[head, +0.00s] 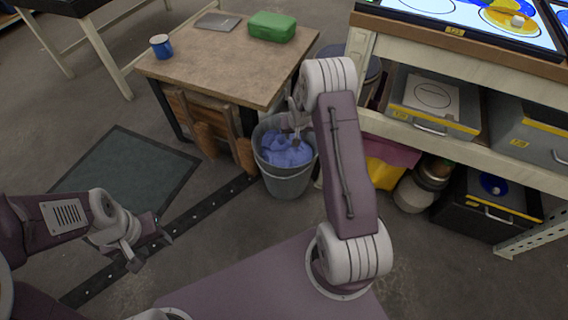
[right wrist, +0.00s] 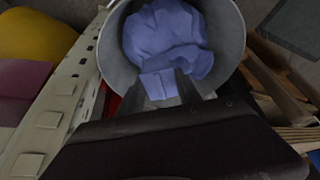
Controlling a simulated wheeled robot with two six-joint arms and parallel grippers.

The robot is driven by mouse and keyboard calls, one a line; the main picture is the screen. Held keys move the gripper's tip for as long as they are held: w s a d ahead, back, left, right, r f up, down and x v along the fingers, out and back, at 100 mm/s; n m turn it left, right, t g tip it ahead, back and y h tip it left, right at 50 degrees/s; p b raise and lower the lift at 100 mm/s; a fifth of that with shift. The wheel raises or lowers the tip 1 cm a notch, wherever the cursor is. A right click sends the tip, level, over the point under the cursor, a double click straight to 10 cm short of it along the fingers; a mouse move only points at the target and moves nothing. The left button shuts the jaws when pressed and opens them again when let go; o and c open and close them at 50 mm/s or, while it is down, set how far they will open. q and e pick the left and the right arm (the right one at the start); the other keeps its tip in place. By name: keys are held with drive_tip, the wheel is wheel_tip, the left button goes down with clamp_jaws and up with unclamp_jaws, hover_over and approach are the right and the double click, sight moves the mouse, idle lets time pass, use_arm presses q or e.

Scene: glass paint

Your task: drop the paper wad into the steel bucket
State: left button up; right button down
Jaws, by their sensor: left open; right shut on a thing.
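The steel bucket (head: 286,185) stands on the floor beside the wooden table, and its grey wall also shows in the right wrist view (right wrist: 118,60). Crumpled blue material (head: 280,152) fills much of its inside. My right gripper (head: 295,138) reaches down over the bucket's mouth. In the right wrist view its fingers (right wrist: 166,85) are shut on a bluish piece (right wrist: 158,86), apparently the paper wad, hard to tell from the blue material behind it. I cannot tell whether it touches that material. My left gripper (head: 145,245) is open and empty, low at the left.
The wooden table (head: 190,65) behind holds a blue mug (head: 161,46), a green box (head: 272,26) and a grey flat item (head: 218,21). A shelf unit (head: 470,145) with drawers stands close at the right. A dark mat (head: 130,170) lies on the floor at the left.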

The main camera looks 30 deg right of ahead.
drive_tip(key=shift+r, duration=0.1)
drive_tip(key=c, duration=0.7)
unclamp_jaws()
drive_tip(key=shift+c, duration=0.2)
drive_tip(key=p+v, duration=0.4)
drive_tip(key=v, duration=0.5)
